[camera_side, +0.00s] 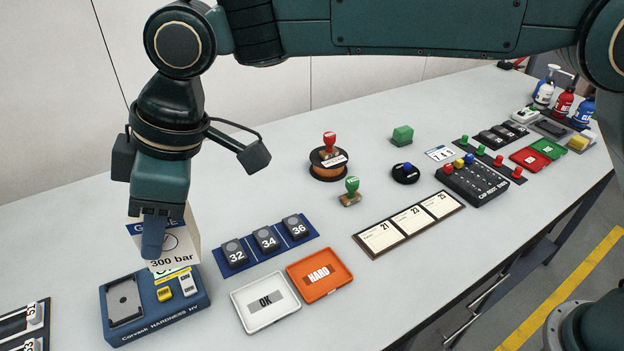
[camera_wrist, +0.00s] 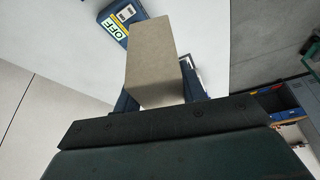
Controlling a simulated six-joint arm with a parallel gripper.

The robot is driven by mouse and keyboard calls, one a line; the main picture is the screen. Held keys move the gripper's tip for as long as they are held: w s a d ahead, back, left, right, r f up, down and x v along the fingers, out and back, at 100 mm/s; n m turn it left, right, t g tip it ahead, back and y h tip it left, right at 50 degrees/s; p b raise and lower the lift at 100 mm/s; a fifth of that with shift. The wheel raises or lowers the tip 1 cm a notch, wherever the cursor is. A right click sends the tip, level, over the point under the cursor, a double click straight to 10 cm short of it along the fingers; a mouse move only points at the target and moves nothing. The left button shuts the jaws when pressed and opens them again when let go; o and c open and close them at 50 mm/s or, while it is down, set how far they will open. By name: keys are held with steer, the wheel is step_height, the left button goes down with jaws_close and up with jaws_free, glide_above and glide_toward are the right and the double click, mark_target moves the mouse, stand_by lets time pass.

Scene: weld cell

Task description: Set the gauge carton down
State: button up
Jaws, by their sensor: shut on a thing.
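The gauge carton (camera_side: 182,250) is a pale box with a blue band, a round dial print and "300 bar" on its side. My gripper (camera_side: 153,250) is shut on it. In the side view the carton appears in front of the back edge of the blue hardness tester (camera_side: 133,333) and hides part of it. I cannot tell whether the carton touches anything below.
Right of the tester are a white OK tray (camera_side: 247,319), an orange HARD tray (camera_side: 340,281) and a blue rack (camera_side: 308,243) with blocks 32, 34 and 36. Stamps (camera_side: 350,192) and a card strip (camera_side: 367,248) lie farther right. The table behind the rack is clear.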

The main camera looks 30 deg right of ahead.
steer(key=w+d+m+t, duration=0.1)
steer(key=w+d+m, duration=0.1)
steer(key=w+d, duration=0.35)
steer(key=w+d+m+h, duration=0.1)
steer(key=w+d+m, duration=0.15)
steer(key=d, duration=0.65)
steer(key=w+d+m+t, duration=0.1)
steer(key=w+d, duration=0.4)
steer(key=d, duration=0.3)
steer(key=d+m+t+h, duration=0.1)
steer(key=d+m, duration=0.4)
steer(key=d, duration=1.7)
steer(key=shift+w+d+h, duration=0.3)
steer(key=shift+w+d, duration=0.05)
steer(key=shift+d, duration=0.05)
step_height(320, 180, down, 20)
steer(key=shift+r, duration=0.1)
steer(key=o, duration=1.1)
steer(key=shift+f, duration=0.2)
